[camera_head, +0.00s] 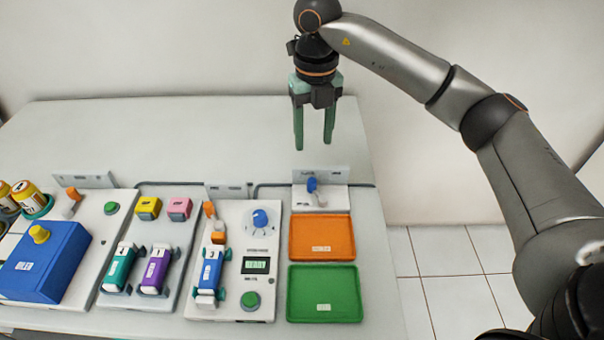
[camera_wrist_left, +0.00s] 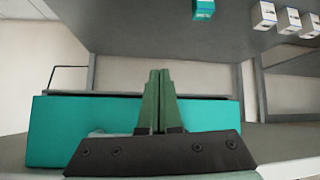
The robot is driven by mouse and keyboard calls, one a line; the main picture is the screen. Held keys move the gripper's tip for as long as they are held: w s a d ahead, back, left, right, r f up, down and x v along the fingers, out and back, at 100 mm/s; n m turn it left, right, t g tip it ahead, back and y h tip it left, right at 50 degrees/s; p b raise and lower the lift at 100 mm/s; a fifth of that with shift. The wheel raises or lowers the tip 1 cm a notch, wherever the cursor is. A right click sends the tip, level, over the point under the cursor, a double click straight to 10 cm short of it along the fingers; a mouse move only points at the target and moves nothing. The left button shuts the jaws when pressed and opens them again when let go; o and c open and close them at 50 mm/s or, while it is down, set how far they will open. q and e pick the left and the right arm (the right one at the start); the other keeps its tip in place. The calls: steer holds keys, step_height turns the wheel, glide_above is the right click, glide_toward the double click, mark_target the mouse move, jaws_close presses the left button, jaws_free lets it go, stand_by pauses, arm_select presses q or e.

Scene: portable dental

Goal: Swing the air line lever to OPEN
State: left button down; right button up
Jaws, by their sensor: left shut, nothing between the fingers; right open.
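A small blue-handled lever (camera_head: 312,186) stands on a white plate at the back right of the bench, and a dark line runs along the bench to it. I take it for the air line lever. Its label plate (camera_head: 321,173) behind it is too small to read, so I cannot tell its marked position. My right gripper (camera_head: 313,143) points down with green fingers apart, empty, showing above and behind the lever and not touching it. My left gripper (camera_wrist_left: 158,102) shows only in the left wrist view, fingers together and empty, in front of a teal box-like thing (camera_wrist_left: 70,130).
An orange tray (camera_head: 322,220) and a green tray (camera_head: 324,279) lie in front of the lever. Left of them are a panel with a blue knob (camera_head: 260,218), an orange lever (camera_head: 209,209), coloured cartridges and a blue box (camera_head: 45,262). The bench's back is clear.

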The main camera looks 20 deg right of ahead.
mark_target(312, 180)
step_height(312, 180, down, 12)
steer(key=shift+f, duration=0.15)
stand_by(0.3)
jaws_close()
stand_by(0.4)
